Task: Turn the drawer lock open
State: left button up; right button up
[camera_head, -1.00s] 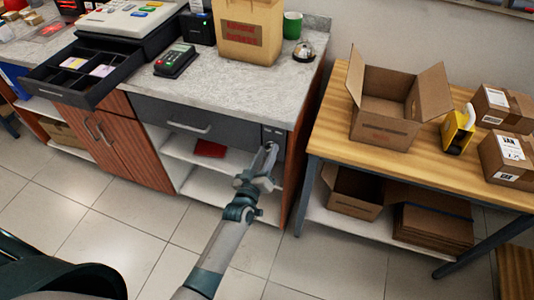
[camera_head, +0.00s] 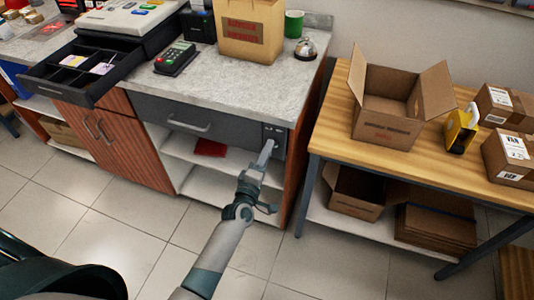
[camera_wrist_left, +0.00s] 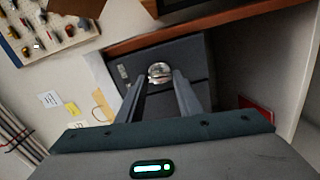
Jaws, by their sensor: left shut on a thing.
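The drawer lock shows as a round silver knob (camera_wrist_left: 160,70) on a grey panel in the left wrist view. It sits at the right end of the grey closed drawer (camera_head: 190,122) under the counter; my gripper largely hides it in the head view. My left gripper (camera_head: 267,150) reaches up to it from below. In the left wrist view its two fingers (camera_wrist_left: 160,82) stand on either side of the knob, shut on it. My right gripper is not in view.
An open black cash drawer (camera_head: 75,78) juts out at the left. A wooden table (camera_head: 345,133) with an open cardboard box (camera_head: 385,130) stands to the right. Open shelves (camera_head: 215,175) lie below the drawer. The tiled floor in front is clear.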

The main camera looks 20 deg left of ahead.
pick_arm(q)
jog(key=shift+n, duration=0.4)
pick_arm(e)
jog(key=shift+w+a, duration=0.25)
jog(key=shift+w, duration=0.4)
pick_arm(q)
jog(key=o, duration=1.1)
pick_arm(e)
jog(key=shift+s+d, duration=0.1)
pick_arm(q)
jog(key=shift+s+f, duration=0.1)
jog(key=shift+s, duration=0.1)
jog(key=shift+s+a+b, duration=0.15)
jog(key=shift+s+b, duration=0.65)
jog(key=shift+s, duration=3.5)
jog(key=shift+s+a+b, duration=0.15)
jog(key=shift+s+b, duration=0.65)
jog(key=shift+s, duration=3.45)
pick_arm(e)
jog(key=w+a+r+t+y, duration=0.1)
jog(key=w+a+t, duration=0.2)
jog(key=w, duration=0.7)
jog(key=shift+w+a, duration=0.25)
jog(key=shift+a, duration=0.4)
